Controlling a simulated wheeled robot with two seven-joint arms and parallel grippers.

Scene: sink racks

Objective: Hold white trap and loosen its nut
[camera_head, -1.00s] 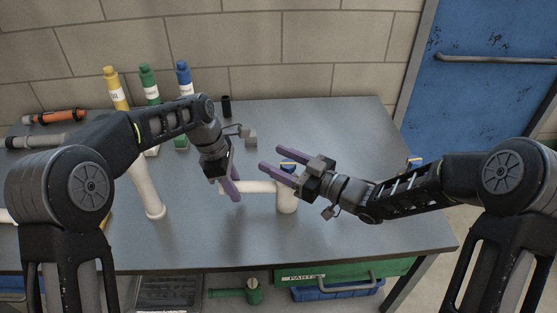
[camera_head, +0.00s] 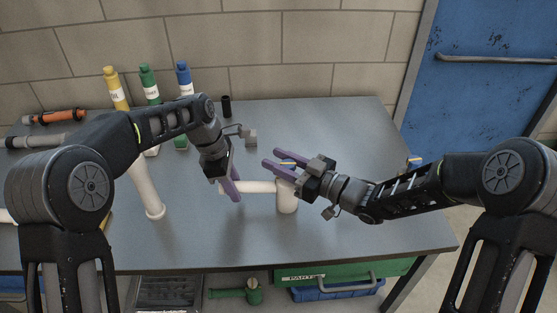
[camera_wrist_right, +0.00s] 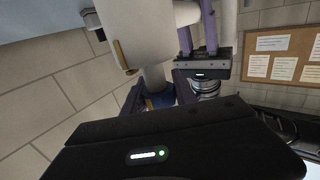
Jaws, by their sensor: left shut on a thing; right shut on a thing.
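The white trap (camera_head: 260,187) is on the workbench in the middle of the head view, with a horizontal pipe and an upright cup at its right end. My left gripper (camera_head: 234,188) is shut on its horizontal pipe, left of the cup. My right gripper (camera_head: 271,160) is shut on the nut (camera_head: 288,163) above the cup; the purple fingers hide most of it, and a yellow mark shows between them. In the right wrist view, the blue nut (camera_wrist_right: 160,101) sits between my right fingers, next to the white cup (camera_wrist_right: 135,38).
Yellow, green and blue-capped bottles (camera_head: 147,84) stand at the back left, with a small black cylinder (camera_head: 226,106) nearby. A white pipe (camera_head: 148,191) stands at left. The bench (camera_head: 340,125) is clear at the back right.

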